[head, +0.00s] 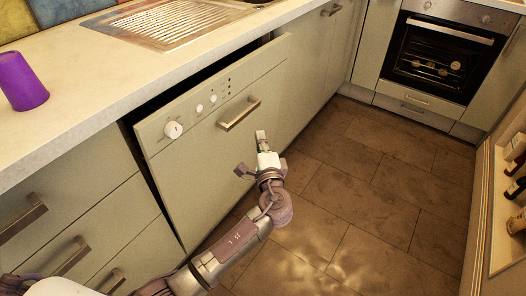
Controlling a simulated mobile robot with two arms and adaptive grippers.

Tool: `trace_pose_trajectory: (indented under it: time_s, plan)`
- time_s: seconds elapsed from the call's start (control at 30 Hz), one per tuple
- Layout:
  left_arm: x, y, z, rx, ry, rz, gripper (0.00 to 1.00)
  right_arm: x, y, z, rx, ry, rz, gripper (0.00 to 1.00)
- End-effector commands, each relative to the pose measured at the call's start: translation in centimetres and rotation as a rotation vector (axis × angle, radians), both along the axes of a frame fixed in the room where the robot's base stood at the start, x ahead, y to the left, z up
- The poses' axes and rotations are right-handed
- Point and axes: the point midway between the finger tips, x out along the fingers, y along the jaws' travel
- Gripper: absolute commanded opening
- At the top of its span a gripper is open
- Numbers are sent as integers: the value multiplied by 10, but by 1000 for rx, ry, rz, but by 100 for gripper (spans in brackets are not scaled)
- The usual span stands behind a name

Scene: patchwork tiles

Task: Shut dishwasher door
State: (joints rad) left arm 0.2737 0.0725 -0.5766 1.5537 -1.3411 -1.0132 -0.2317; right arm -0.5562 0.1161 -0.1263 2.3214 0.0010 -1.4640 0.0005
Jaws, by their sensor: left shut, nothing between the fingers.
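The dishwasher door (225,139) is a pale grey-green panel with a dial, small buttons and a bar handle (239,114). It stands nearly upright and is slightly ajar, with a dark gap along its top edge under the counter. My left gripper (261,135) is shut and empty, in front of the door just below and right of the handle. I cannot tell whether it touches the door. My right gripper is not in view.
The counter (85,85) above holds a purple cup (21,82) and a metal sink drainer (165,22). Drawers with handles flank the door at left. An oven (441,60) stands at the back right. A shelf with bottles (514,190) is at the right edge. The tiled floor (365,200) is clear.

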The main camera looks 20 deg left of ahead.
Motion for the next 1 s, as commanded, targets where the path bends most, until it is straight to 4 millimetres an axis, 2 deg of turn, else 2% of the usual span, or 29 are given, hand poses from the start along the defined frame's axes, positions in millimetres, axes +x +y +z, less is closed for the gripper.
trace_pose_trajectory:
  time_s: [0.1, 0.17, 0.3, 0.4, 0.93, 1.0]
  plan:
    - [24, 11, 2, 2, -2, 2, 0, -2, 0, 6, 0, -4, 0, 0]
    - [31, 19, 3, 1, 0, 3, 0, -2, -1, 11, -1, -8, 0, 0]
    - [36, 38, 5, 0, 1, 1, 0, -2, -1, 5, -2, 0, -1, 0]
    - [39, 46, 6, -2, 1, 1, 0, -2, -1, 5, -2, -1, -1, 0]
    - [42, 54, 7, -7, 4, 0, 0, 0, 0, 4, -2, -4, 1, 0]
    - [44, 61, 9, -17, 10, 1, 0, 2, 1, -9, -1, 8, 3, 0]
